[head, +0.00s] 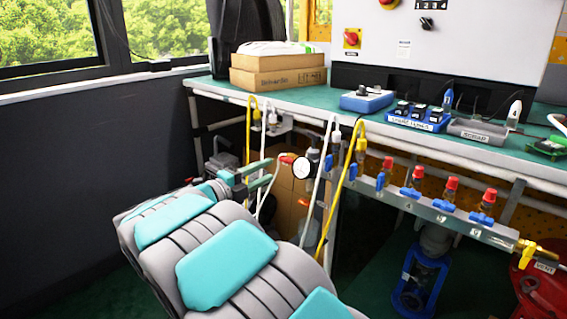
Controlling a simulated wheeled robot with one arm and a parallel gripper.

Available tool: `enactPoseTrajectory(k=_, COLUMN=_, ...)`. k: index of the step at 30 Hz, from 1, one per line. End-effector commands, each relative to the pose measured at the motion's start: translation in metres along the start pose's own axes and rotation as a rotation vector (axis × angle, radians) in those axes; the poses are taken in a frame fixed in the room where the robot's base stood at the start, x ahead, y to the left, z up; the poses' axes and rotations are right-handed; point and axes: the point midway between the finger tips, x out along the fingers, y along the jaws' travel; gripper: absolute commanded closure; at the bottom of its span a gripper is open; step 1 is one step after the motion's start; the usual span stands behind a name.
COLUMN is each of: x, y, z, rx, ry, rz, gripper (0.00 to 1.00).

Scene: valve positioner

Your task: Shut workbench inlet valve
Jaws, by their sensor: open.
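A small valve with a red-orange handle (288,158) sits under the bench's front edge, left of a round white pressure gauge (302,170). It looks like the inlet valve, but no label on it is readable. To the right, a metal manifold (408,205) carries several blue-handled valves (410,192) with red caps. A brass fitting with a yellow handle (530,247) is at its right end. My gripper (270,172) is open and empty, its two green fingers pointing right, just left of the red-orange handle. Whether they touch it cannot be told.
The green-topped workbench (300,97) runs above the gripper, with cardboard boxes (278,75) and a blue rack (415,120) on it. Yellow hoses (345,180) and white hoses (318,180) hang in front. A red reel (540,285) stands lower right.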

Motion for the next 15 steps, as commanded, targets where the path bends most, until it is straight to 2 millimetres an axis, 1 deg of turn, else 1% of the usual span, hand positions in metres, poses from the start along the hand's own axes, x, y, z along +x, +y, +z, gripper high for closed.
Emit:
enactPoseTrajectory(k=1, x=0.009, y=0.0, z=-0.001, rx=0.0, ry=0.004, rz=-0.001, gripper=0.57)
enactPoseTrajectory(k=3, x=0.021, y=0.0, z=-0.001, rx=-0.001, ry=0.003, rz=-0.001, gripper=0.57)
enactPoseTrajectory(k=9, x=0.048, y=0.001, z=0.0, rx=-0.002, ry=0.001, rz=-0.001, gripper=0.57)
enactPoseTrajectory(k=12, x=0.058, y=0.0, z=0.0, rx=-0.003, ry=0.0, rz=-0.001, gripper=0.57)
enactPoseTrajectory(k=15, x=0.062, y=0.0, z=0.0, rx=-0.003, ry=-0.002, rz=0.0, gripper=0.57)
